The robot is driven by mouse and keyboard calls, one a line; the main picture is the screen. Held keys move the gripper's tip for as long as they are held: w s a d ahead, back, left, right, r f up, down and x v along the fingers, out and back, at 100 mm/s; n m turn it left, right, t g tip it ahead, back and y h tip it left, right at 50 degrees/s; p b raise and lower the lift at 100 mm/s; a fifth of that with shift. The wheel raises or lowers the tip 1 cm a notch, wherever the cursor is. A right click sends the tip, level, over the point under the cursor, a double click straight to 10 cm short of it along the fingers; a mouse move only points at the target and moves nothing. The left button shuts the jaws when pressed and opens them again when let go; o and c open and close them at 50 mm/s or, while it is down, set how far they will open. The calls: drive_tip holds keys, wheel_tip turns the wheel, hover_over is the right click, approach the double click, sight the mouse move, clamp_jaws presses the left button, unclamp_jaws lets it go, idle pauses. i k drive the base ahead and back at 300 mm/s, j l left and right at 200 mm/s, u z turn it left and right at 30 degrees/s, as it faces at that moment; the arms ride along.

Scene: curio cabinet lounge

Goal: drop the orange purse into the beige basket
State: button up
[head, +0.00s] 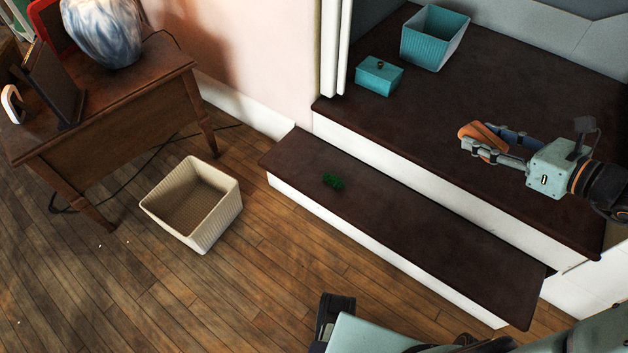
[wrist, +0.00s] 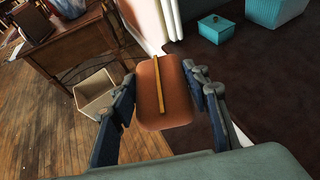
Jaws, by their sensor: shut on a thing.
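The orange purse (head: 478,136) is held between the fingers of my gripper (head: 492,142), above the dark upper platform at the right in the head view. In the wrist view the purse (wrist: 164,92) fills the space between both fingers and shows a yellowish strip along it. My gripper (wrist: 162,100) is shut on it. The beige basket (head: 211,219) stands on the wooden floor at the left in the head view, well apart from my gripper, and its visible inside looks empty. In the wrist view the basket (wrist: 97,88) is partly hidden behind the left finger.
A teal basket (head: 440,35) and teal lidded box (head: 379,76) stand on the upper platform. A wooden desk (head: 120,120) with a vase (head: 102,32) is behind the beige basket.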

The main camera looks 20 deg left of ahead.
sight(204, 211)
drive_tip(key=u, duration=2.2)
